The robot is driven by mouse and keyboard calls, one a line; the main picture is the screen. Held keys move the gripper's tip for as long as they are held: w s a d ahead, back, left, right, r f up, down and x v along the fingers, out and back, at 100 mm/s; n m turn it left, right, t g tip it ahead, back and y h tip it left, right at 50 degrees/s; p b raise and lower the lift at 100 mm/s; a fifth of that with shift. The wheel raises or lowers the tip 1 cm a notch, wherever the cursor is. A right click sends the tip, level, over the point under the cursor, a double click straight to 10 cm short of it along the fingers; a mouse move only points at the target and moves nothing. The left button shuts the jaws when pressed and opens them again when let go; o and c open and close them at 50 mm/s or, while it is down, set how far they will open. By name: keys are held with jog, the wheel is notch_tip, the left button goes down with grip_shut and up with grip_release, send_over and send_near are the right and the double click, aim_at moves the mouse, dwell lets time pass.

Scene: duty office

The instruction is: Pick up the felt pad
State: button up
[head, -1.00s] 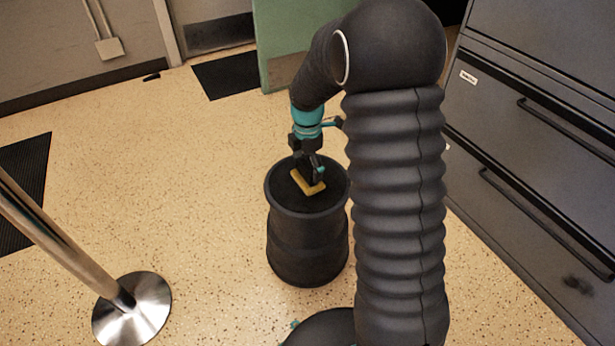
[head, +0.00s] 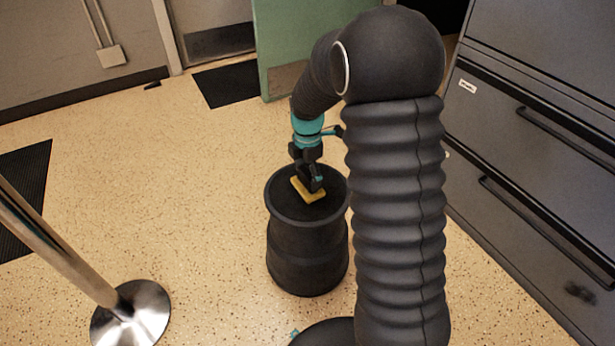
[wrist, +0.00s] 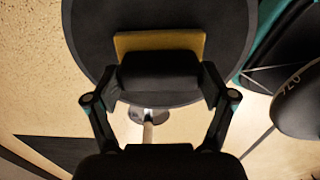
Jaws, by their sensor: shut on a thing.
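The felt pad is a yellow rectangular piece (head: 314,197) at the top of a black barrel (head: 306,240). My gripper (head: 315,186) points down over the barrel top and is shut on the pad. I cannot tell whether the pad touches the barrel top or is slightly above it.
A metal post with a round base (head: 131,314) stands at the lower left. Grey drawer cabinets (head: 540,190) line the right side. A green door (head: 290,45) and dark mat (head: 226,82) are at the back. Speckled floor left of the barrel is clear.

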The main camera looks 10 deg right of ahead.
aim_at(308, 173)
notch_tip(308, 173, up, 4)
jog(key=shift+f, duration=0.1)
jog(key=s+d+r+p, duration=0.1)
jog(key=s+d+r, duration=0.5)
jog(key=d, duration=0.4)
jog(key=shift+r, duration=0.3)
jog(key=o, duration=0.5)
jog(key=c, duration=0.3)
jog(key=shift+s+d, duration=0.1)
jog(key=shift+c, duration=0.2)
